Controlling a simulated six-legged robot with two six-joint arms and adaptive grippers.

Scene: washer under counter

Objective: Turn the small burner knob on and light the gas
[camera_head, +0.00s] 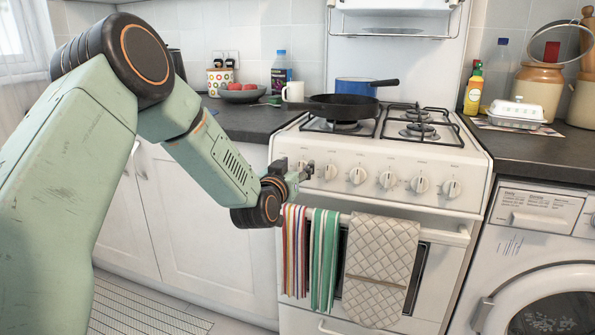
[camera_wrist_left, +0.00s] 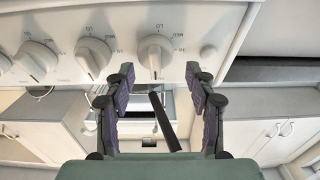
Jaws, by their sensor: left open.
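The white stove (camera_head: 400,150) has a row of white knobs, one of them (camera_head: 357,176) right of my gripper; which is the small burner's I cannot tell. My left gripper (camera_head: 305,172) is open at the left end of the row, in front of the panel. In the left wrist view, my open fingers (camera_wrist_left: 160,80) stand either side of and just short of the end knob (camera_wrist_left: 155,55), with nothing between the tips. A round button (camera_wrist_left: 208,52) sits beside that knob. The bare right burner (camera_head: 418,130) shows no flame.
A black frying pan (camera_head: 343,107) stands on the left burner and a blue pot (camera_head: 355,87) behind it. Towels (camera_head: 380,265) hang on the oven rail below the knobs. A washer (camera_head: 535,250) stands at right under the counter.

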